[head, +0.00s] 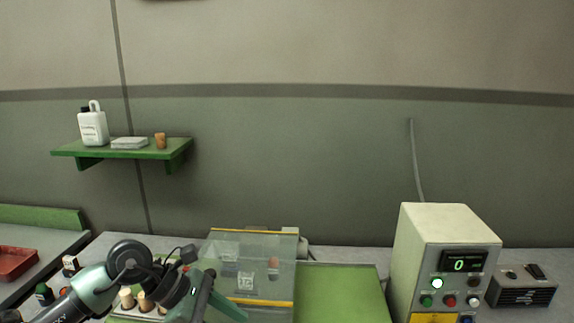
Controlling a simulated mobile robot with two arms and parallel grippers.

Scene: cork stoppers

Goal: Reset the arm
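My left arm comes in from the lower left and bends over the bench. Its gripper (222,307) is low in the head view, in front of a clear box (255,262) with yellow edges. The gripper is seen from the side and runs toward the bottom edge, so whether its fingers are open or shut cannot be told. Cork-coloured stoppers (127,298) stand just left of the wrist, partly hidden by the arm. My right arm and gripper are not in view.
A control box (447,245) with a lit "0" display and buttons stands at right, beside a small black device (522,288). A green mat (342,291) is clear. A green wall shelf (125,152) holds a white bottle and a cork. A red tray (17,262) is far left.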

